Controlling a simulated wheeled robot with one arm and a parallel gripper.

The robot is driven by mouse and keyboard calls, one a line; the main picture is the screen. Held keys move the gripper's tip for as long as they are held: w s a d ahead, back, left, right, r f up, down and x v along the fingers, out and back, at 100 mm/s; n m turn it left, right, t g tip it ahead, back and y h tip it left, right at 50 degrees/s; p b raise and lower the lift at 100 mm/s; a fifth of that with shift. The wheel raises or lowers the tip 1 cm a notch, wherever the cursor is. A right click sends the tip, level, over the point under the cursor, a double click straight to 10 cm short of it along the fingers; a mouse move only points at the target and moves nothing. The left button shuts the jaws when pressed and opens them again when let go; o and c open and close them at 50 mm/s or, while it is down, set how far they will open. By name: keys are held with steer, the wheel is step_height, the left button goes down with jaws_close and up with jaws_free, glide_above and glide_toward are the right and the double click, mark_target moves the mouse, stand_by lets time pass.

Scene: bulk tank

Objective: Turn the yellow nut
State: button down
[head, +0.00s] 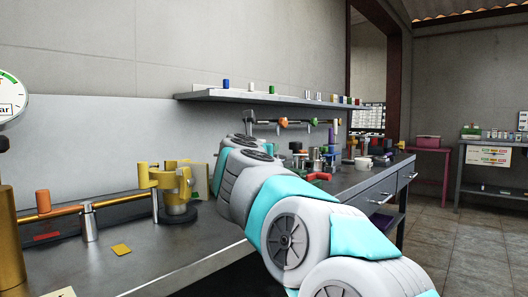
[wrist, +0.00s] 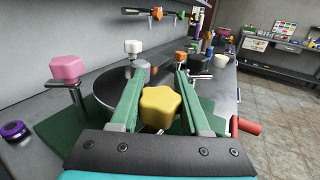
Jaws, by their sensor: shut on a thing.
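The yellow nut (wrist: 160,106) is a lobed, knob-like piece in the middle of the wrist view. It sits between the two long grey-green fingers of my gripper (wrist: 162,74), which is shut on it. The exact contact on each side is hard to see. The lower part of the nut and what it sits on are mostly hidden by the gripper's dark base. In the head view my own arm covers the gripper, and I cannot make out this nut there.
Close around the fingers stand a pink knob (wrist: 67,68), a white knob (wrist: 133,47), a purple ring (wrist: 14,130) and a red handle (wrist: 245,126). A yellow fitting (head: 175,183) stands on the bench left of my arm. A wall shelf (head: 265,98) runs above.

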steer(key=shift+d+m+h, duration=0.1)
steer(key=shift+m+h, duration=0.4)
steer(key=shift+h, duration=0.2)
steer(key=shift+c, duration=1.9)
jaws_free()
steer(key=shift+s, duration=0.1)
steer(key=b+v, duration=0.1)
steer(key=v, duration=0.6)
steer(key=shift+s, duration=0.3)
steer(key=shift+r, duration=0.1)
